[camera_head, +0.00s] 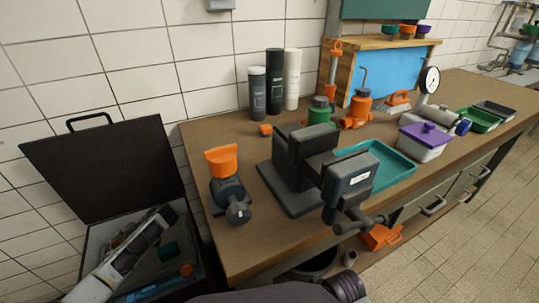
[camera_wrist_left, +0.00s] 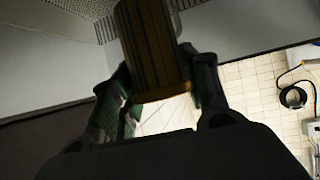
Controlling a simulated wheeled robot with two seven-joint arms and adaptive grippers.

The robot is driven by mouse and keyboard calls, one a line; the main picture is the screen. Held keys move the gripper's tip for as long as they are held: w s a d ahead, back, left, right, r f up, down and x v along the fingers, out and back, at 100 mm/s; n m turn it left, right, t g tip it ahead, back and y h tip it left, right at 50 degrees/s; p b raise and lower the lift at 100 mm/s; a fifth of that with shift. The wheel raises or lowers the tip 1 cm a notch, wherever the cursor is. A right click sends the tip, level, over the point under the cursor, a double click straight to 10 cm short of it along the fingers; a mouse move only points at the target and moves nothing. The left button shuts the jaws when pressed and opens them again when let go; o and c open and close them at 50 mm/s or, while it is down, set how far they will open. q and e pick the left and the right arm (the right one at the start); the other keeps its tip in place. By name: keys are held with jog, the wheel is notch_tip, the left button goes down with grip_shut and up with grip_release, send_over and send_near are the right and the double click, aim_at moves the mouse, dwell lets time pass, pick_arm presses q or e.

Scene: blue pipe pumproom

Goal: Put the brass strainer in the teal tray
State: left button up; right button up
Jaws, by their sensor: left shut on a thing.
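My left gripper (camera_head: 168,213) reaches in from the lower left and is over the open black case in the head view. In the left wrist view my left gripper (camera_wrist_left: 160,88) has its fingers on both sides of the brass strainer (camera_wrist_left: 150,45), a brown-gold ridged cylinder, and is shut on it. I cannot make out the strainer in the head view. The teal tray (camera_head: 392,168) lies on the workbench behind and right of the grey vise, which hides part of it; the visible part of its floor is bare. My right gripper is not in view.
The grey vise (camera_head: 300,165) stands large at the bench's front. The open black case (camera_head: 105,165) is left of the workbench (camera_head: 255,235). An orange-topped valve (camera_head: 222,162) stands near the left bench edge. A white box with purple lid (camera_head: 425,140) is right of the tray.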

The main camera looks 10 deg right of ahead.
pick_arm(q)
jog(key=w+d+r+m+t+h, duration=0.2)
jog(key=d+m+t+h, duration=0.1)
jog(key=d+m+t, duration=0.4)
jog(key=w+d+r+m+t+h, duration=0.1)
jog(key=w+d+m+t+h, duration=0.15)
jog(key=d+m+t, duration=0.55)
jog(key=s+d+r+m+g+h, duration=0.1)
jog(key=d+r+m+h, duration=0.3)
jog(key=d+r, duration=0.5)
jog(key=shift+s+d+r+h, duration=0.35)
jog(key=shift+s+r+h, duration=0.2)
jog(key=shift+s+h, duration=0.45)
